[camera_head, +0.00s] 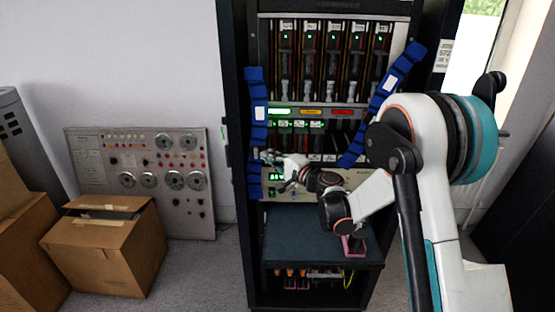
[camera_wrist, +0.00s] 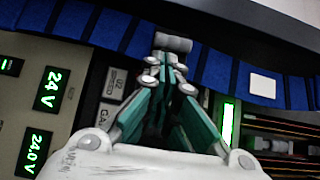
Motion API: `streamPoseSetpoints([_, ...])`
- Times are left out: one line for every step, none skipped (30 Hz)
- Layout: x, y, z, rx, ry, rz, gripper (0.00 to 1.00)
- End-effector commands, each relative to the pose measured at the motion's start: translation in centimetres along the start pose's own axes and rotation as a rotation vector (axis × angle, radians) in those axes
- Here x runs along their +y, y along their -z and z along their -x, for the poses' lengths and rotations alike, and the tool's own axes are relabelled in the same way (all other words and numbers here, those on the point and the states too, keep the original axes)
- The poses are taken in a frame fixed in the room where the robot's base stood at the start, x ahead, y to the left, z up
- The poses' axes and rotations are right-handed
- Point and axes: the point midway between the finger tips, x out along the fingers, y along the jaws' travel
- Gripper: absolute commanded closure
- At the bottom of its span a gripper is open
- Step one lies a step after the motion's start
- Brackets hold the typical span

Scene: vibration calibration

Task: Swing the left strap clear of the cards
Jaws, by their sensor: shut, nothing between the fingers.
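The left strap (camera_head: 257,90), blue and segmented with a white patch, hangs nearly upright along the left edge of the rack's front. In the wrist view the strap (camera_wrist: 215,70) runs across the top. My gripper (camera_head: 268,157) is at the strap's lower half, and its fingers (camera_wrist: 173,48) are shut and empty. The fingertips overlap the strap in the wrist view; I cannot tell whether they touch it. The upper cards (camera_head: 333,60) stand in a row with green lights. A lower row of cards (camera_head: 300,140) sits beneath, partly hidden by my gripper.
A right strap (camera_head: 392,82), also blue, slants across the rack's right side. A dark shelf (camera_head: 300,225) juts out below, with a small pink item (camera_head: 353,246) on it. Cardboard boxes (camera_head: 110,245) and a grey instrument panel (camera_head: 90,180) stand to the left.

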Motion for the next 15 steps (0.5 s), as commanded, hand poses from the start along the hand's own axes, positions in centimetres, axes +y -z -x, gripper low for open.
streamPoseSetpoints([0.0, -0.1, 0.0, 0.0, 0.0, 0.0, 1.0])
streamPoseSetpoints([0.0, -0.1, -0.1, 0.0, 0.0, 0.0, 1.0])
streamPoseSetpoints([0.0, -0.1, -0.1, 0.0, 0.0, 0.0, 1.0])
streamPoseSetpoints([0.0, -0.1, -0.1, 0.0, 0.0, 0.0, 1.0])
streamPoseSetpoints([0.0, -0.1, -0.1, 0.0, 0.0, 0.0, 1.0])
streamPoseSetpoints([0.0, -0.1, 0.0, 0.0, 0.0, 0.0, 1.0])
streamPoseSetpoints([0.0, -0.1, 0.0, 0.0, 0.0, 0.0, 1.0])
streamPoseSetpoints([0.0, -0.1, 0.0, 0.0, 0.0, 0.0, 1.0])
streamPoseSetpoints([0.0, -0.1, -0.1, -0.001, 0.0, 0.0, 1.0])
streamPoseSetpoints([0.0, -0.2, -0.1, -0.001, 0.0, 0.0, 1.0])
streamPoseSetpoints([0.0, -0.3, -0.3, -0.001, 0.0, 0.0, 1.0])
streamPoseSetpoints([0.1, -0.7, -0.6, -0.003, 0.0, 0.0, 1.0])
streamPoseSetpoints([0.2, -1.0, -0.9, -0.004, 0.0, 0.0, 1.0])
streamPoseSetpoints([0.2, -1.3, -1.2, -0.005, 0.0, 0.0, 1.0])
streamPoseSetpoints([0.3, -1.7, -1.6, -0.004, 0.0, 0.0, 1.0])
